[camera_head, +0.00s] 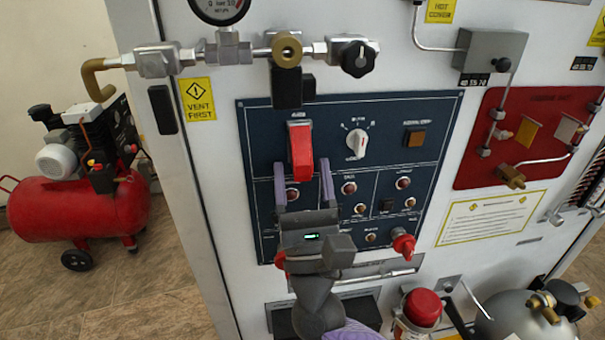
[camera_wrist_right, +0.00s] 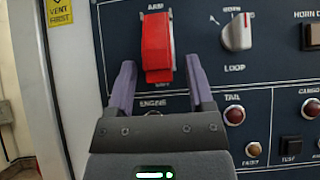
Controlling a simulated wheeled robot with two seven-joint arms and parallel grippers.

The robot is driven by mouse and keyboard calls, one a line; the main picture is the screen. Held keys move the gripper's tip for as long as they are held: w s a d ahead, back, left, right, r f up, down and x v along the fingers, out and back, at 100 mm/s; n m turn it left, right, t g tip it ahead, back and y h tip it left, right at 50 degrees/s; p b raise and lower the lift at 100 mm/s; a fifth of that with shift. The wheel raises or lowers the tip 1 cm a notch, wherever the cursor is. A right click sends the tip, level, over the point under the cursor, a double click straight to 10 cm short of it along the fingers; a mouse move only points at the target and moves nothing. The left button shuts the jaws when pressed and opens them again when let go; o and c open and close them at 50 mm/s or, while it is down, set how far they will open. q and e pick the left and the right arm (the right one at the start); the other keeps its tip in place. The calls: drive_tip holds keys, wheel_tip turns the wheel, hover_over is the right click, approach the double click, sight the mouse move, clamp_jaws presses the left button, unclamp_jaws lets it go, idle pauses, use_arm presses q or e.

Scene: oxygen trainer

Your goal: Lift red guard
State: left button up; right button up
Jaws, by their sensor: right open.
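The red guard (camera_head: 301,152) is a red flip cover over a switch at the upper left of the dark blue control panel (camera_head: 260,126). It hangs down, closed over its switch. It also shows in the right wrist view (camera_wrist_right: 157,50), at the top centre. My right gripper (camera_head: 302,170) is open, its purple fingers pointing up at the panel. In the right wrist view its fingertips (camera_wrist_right: 161,62) lie to either side of the guard's lower end, with gaps on both sides. I cannot tell whether they reach the guard's depth. My left gripper is not in view.
A white rotary knob (camera_head: 356,143) sits right of the guard. Several round indicators and a red knob (camera_head: 403,244) are lower on the panel. Valves and pipework (camera_head: 287,50) run above. A red compressor (camera_head: 78,205) stands on the floor at left.

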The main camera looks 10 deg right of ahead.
clamp_jaws()
idle(1.4)
